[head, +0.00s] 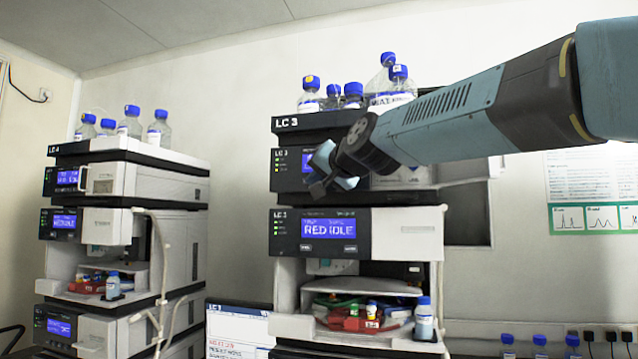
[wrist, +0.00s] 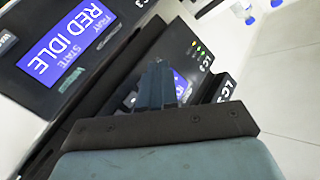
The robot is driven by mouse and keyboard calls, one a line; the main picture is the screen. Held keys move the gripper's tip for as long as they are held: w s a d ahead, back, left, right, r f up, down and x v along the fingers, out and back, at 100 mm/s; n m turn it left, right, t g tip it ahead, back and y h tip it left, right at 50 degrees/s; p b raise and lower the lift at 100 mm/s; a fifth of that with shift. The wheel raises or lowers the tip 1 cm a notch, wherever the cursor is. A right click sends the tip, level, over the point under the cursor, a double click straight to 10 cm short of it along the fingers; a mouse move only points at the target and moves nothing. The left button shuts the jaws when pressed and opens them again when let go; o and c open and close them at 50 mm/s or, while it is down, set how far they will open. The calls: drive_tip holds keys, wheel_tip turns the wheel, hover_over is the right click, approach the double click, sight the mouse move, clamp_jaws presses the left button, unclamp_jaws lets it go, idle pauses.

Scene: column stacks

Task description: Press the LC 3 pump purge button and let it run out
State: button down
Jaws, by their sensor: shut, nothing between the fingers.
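The LC 3 pump module (head: 282,170) is the upper black-fronted unit of the right stack, with green status lights and a blue screen (head: 307,160) partly behind my gripper (head: 326,172). In the wrist view the pump screen (wrist: 181,86) shows beside and behind the fingertips of my gripper (wrist: 157,82). My gripper is shut and empty, pointing at the pump's front panel. I cannot tell whether it touches the panel. The purge button is not clearly visible; the fingers hide part of the panel. The pump screen's text is too small or covered to read.
Below the pump, the LC 3 tray module's screen (head: 328,230) reads RED IDLE; it also shows large in the wrist view (wrist: 70,42). Blue-capped bottles (head: 390,85) stand on top.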

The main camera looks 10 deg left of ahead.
drive_tip(key=shift+w+d, duration=0.1)
drive_tip(key=shift+w, duration=1.3)
drive_tip(key=shift+w, duration=0.1)
idle(1.0)
drive_tip(key=shift+w, duration=0.3)
drive_tip(key=shift+w+d+r, duration=0.1)
drive_tip(key=shift+w, duration=0.3)
idle(0.8)
drive_tip(key=shift+s, duration=0.85)
drive_tip(key=shift+s+a, duration=0.15)
drive_tip(key=shift+s, duration=1.1)
drive_tip(key=shift+s+a, duration=0.15)
drive_tip(key=shift+s, duration=1.1)
